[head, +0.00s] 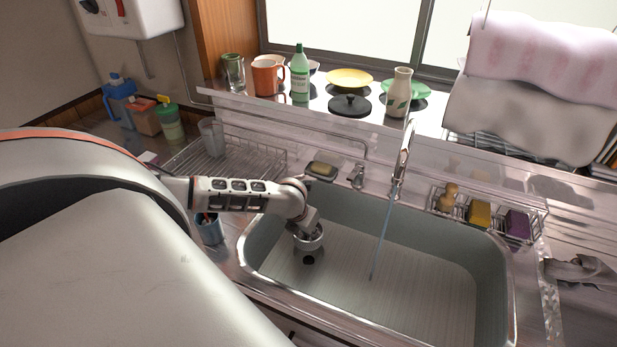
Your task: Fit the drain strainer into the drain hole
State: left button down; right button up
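The drain strainer (309,240) is a small round metal cup in the left part of the sink (440,295). The dark drain hole (309,260) shows in the sink floor just below it in the picture. My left gripper (306,226) points down at the strainer and overlaps it. Its fingers are small and partly hidden, so I cannot tell whether they are closed on the strainer's rim. The strainer appears to be above the sink floor, a little behind the hole. My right gripper is not in view.
Water runs from the faucet (405,150) into the middle of the sink. A wire rack (487,215) with sponges is at the back right edge. A dish rack (260,160) and a blue cup (209,232) stand left of the sink. The right part of the sink is clear.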

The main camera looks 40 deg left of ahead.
pick_arm(q)
notch_tip(320, 180, down, 6)
jog(key=shift+f+b, duration=0.25)
jog(key=shift+b, duration=0.1)
notch_tip(320, 180, down, 4)
jog(key=shift+r+b, duration=0.15)
jog(key=shift+b, duration=0.15)
jog(key=shift+f, duration=0.45)
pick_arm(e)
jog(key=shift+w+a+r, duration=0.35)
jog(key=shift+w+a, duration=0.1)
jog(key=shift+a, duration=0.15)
pick_arm(q)
jog(key=c, duration=2)
grip_release()
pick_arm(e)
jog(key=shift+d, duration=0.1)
pick_arm(q)
jog(key=shift+f, duration=0.15)
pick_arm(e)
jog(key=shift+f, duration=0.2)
